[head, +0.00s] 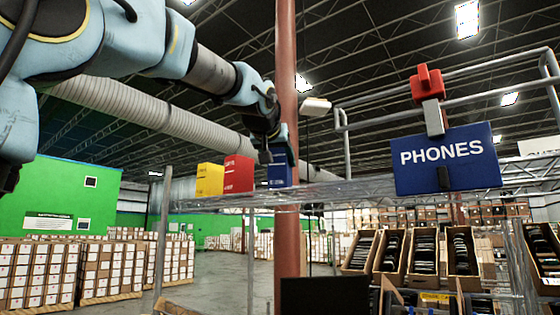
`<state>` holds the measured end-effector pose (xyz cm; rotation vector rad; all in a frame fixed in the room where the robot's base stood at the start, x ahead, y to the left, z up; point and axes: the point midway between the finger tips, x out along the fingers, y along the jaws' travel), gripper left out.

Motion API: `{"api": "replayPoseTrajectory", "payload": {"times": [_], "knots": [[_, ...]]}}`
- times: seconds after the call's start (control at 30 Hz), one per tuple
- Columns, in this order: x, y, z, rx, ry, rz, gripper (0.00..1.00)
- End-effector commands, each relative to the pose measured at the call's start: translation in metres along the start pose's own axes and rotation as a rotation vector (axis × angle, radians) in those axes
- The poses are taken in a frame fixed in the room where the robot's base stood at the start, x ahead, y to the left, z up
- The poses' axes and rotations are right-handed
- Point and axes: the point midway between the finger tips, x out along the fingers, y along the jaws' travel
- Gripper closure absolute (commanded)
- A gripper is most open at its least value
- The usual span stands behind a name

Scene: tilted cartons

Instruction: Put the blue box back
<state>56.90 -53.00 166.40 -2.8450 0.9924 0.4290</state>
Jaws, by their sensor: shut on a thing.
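The blue box (279,174) is a small dark blue carton with pale print, at the edge of the wire shelf (330,193) in the head view. It looks upright, just right of a red box (238,174) and a yellow box (209,180). My gripper (280,155) reaches down from above and is shut on the top of the blue box. The fingers are dark and small, and they hide the box's upper part. I cannot tell whether the box's base touches the shelf.
A red pole (288,90) rises close by my gripper. A blue PHONES sign (447,160) with a red clamp (427,83) stands at the right of the shelf. Open cartons of dark items (424,252) sit below. The shelf between blue box and sign looks clear.

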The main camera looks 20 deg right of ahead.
Motion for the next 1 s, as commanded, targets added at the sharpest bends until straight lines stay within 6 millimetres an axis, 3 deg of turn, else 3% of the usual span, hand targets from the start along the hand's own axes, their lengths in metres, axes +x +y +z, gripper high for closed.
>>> {"api": "replayPoseTrajectory", "payload": {"times": [0.03,0.07,0.3,0.67,1.0], "knots": [[0.001,0.000,0.003,0.000,0.001,0.000,1.00],[0.001,0.000,0.002,0.000,0.000,0.000,0.34],[0.001,0.000,0.001,0.000,-0.001,0.000,0.08],[-0.003,0.000,-0.002,0.000,0.001,0.000,0.08],[-0.068,0.000,0.002,0.000,0.004,0.001,0.08]]}}
